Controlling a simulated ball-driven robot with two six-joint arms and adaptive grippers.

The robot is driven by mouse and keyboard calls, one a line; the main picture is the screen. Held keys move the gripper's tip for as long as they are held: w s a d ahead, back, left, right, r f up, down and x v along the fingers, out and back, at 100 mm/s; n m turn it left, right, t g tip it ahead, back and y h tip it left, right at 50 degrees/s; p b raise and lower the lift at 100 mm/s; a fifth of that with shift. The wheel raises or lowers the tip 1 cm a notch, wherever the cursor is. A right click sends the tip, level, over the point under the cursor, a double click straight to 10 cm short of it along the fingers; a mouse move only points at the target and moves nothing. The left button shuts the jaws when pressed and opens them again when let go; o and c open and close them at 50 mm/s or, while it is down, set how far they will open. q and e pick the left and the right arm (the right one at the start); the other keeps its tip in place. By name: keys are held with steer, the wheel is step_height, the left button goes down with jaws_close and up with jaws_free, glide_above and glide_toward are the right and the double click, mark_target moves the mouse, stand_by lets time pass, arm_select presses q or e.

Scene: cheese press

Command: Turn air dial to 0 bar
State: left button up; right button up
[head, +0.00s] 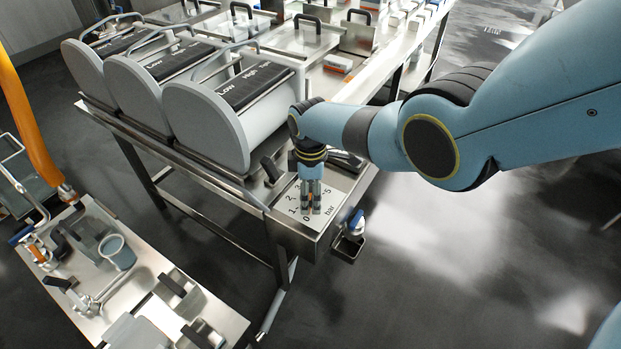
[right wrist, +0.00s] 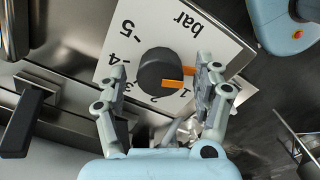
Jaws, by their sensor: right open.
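The air dial is a round black knob (right wrist: 158,73) on a white scale plate (right wrist: 135,38) printed with numbers and "bar". Orange marks show on its right and lower right side in the right wrist view, towards the 1 and the partly hidden end of the scale; the exact reading cannot be told. My right gripper (right wrist: 162,80) is open, with one finger on each side of the knob. Contact cannot be told. In the head view my right gripper (head: 312,210) points down over the plate (head: 289,205) and hides the knob. My left gripper is out of view.
Several grey drum-shaped units (head: 205,125) labelled Low and High stand left of the dial on a steel bench. A lower table with a blue-grey cup (head: 118,252) stands at lower left. Floor on the right is clear.

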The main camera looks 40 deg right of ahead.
mark_target(311, 194)
step_height(311, 194, up, 12)
steer(key=shift+s, duration=0.15)
stand_by(0.3)
steer(key=shift+f, duration=0.2)
steer(key=s+f+m+b, duration=0.4)
steer(key=s+f+m, duration=0.1)
steer(key=s+f, duration=1.5)
steer(key=s+f+m+b, duration=0.4)
steer(key=s+f, duration=1.6)
steer(key=s, duration=0.6)
steer(key=shift+s+d+m+t+h, duration=0.15)
steer(key=shift+s+m+t+h, duration=0.2)
steer(key=shift+m, duration=0.55)
steer(key=shift+c, duration=0.2)
